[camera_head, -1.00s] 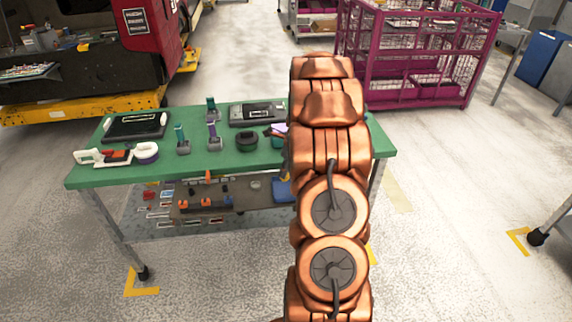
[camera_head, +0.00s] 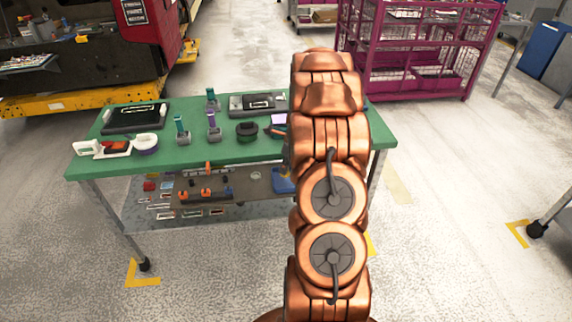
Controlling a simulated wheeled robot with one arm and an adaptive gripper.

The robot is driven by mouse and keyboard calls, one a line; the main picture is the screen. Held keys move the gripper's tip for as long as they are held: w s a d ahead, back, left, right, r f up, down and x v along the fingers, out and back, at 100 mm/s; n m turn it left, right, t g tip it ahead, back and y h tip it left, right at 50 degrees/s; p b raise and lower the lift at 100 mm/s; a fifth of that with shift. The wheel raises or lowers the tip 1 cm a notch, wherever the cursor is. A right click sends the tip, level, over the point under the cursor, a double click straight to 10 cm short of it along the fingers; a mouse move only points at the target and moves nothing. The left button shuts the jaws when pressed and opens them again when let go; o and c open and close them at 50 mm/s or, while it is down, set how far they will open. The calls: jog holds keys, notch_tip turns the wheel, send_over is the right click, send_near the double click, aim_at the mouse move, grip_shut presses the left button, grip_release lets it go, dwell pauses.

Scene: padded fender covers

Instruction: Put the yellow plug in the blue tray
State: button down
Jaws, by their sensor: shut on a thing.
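My copper-coloured arm (camera_head: 328,130) stands in front of the right part of the green table (camera_head: 232,154). My gripper is hidden behind the arm, so its jaws and anything in them do not show. I cannot see a yellow plug. A blue thing (camera_head: 283,181), possibly the blue tray, shows on the shelf under the table at the arm's left edge. It is partly covered by the arm.
On the table are a black tray (camera_head: 133,118), a grey tray (camera_head: 238,106), several small upright holders (camera_head: 182,138), a dark round thing (camera_head: 246,129) and a white frame (camera_head: 105,147). The lower shelf holds several small parts. A magenta cage cart (camera_head: 400,87) stands behind right.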

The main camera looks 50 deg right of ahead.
jog(key=shift+f, duration=1.3)
jog(key=c, duration=0.8)
grip_release()
jog(key=c, duration=0.4)
jog(key=shift+r, duration=0.15)
jog(key=shift+r+p, duration=2.05)
jog(key=shift+r, duration=1.3)
